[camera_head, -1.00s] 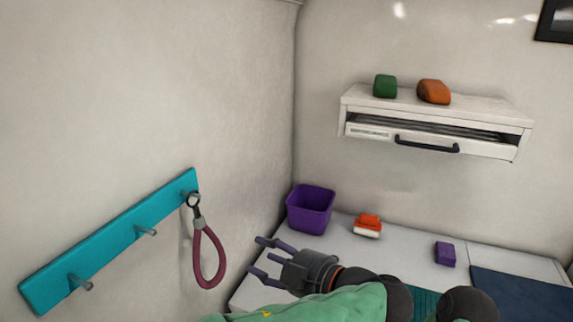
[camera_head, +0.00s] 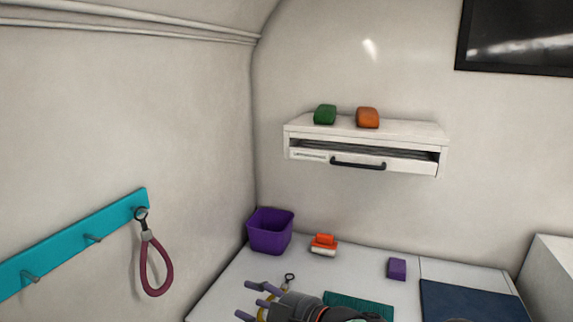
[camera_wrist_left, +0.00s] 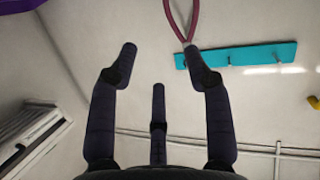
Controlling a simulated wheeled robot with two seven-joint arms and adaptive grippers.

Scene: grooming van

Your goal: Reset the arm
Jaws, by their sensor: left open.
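My left gripper (camera_head: 256,300) is at the bottom of the head view, over the near left part of the white counter. Its dark fingers point left, spread apart and empty. The left wrist view shows the same open fingers (camera_wrist_left: 160,62) with nothing between them. A maroon loop leash (camera_head: 154,267) hangs from the right-hand peg of a teal rail (camera_head: 75,240) on the left wall, apart from the gripper. The leash (camera_wrist_left: 181,18) and rail (camera_wrist_left: 240,55) also show in the left wrist view, beyond the fingers. My right gripper is not in view.
The counter (camera_head: 225,285) holds a purple bin (camera_head: 270,232), an orange-and-white item (camera_head: 324,244), a purple block (camera_head: 397,268), a teal mat (camera_head: 360,303) and a navy mat (camera_head: 470,302). A wall drawer unit (camera_head: 365,148) carries green (camera_head: 325,114) and orange (camera_head: 367,117) objects.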

